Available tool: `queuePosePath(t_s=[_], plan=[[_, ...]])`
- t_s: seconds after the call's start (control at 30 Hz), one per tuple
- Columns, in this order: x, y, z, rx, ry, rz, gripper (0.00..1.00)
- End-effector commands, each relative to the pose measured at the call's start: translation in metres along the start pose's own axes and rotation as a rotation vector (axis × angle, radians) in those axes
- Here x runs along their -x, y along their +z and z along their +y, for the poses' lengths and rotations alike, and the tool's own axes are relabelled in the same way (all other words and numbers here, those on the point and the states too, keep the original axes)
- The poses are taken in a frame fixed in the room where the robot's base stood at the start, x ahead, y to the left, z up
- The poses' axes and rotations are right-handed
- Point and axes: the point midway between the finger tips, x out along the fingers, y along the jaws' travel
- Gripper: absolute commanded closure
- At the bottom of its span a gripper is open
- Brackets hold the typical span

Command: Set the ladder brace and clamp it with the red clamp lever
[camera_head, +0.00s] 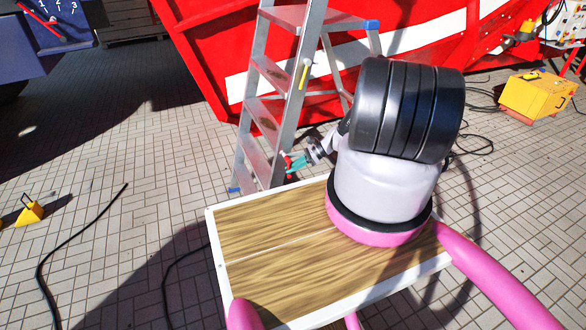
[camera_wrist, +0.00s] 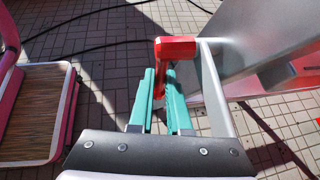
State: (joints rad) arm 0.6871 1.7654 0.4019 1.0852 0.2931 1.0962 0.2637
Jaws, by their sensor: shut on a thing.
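A silver stepladder (camera_head: 292,85) stands behind my platform; part of it also shows at the right in the wrist view (camera_wrist: 265,35). The red clamp lever (camera_wrist: 176,48) has a block-shaped head, with a red stem below it between the fingers. My gripper (camera_head: 296,163) has teal fingers and is low beside the ladder's rail; it is shut on the lever in the wrist view (camera_wrist: 162,80). A grey metal bar (camera_wrist: 213,88), possibly the brace, runs just right of the fingers. I cannot tell how the bar is seated.
A red machine body (camera_head: 220,45) with a white stripe stands behind the ladder. A yellow box (camera_head: 537,95) stands at the right and a small yellow block (camera_head: 30,213) at the left. Black cables (camera_head: 62,235) lie on the paving. Open paving (camera_head: 110,150) lies left of the ladder.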

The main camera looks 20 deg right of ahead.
Motion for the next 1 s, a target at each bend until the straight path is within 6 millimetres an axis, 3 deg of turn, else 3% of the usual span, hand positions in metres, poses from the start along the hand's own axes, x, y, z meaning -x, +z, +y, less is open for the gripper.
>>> queuePosePath(t_s=[0.2,0.23,0.27,0.67,1.0], plan=[[0.0,0.0,-0.001,0.001,-0.002,0.001,1.0],[0.0,0.0,-0.001,0.001,-0.002,0.001,0.77],[0.0,0.0,-0.001,0.001,-0.002,0.001,0.72],[0.008,0.0,-0.001,0.0,-0.001,0.002,0.72],[0.072,0.0,-0.001,0.001,-0.003,0.003,0.72]])
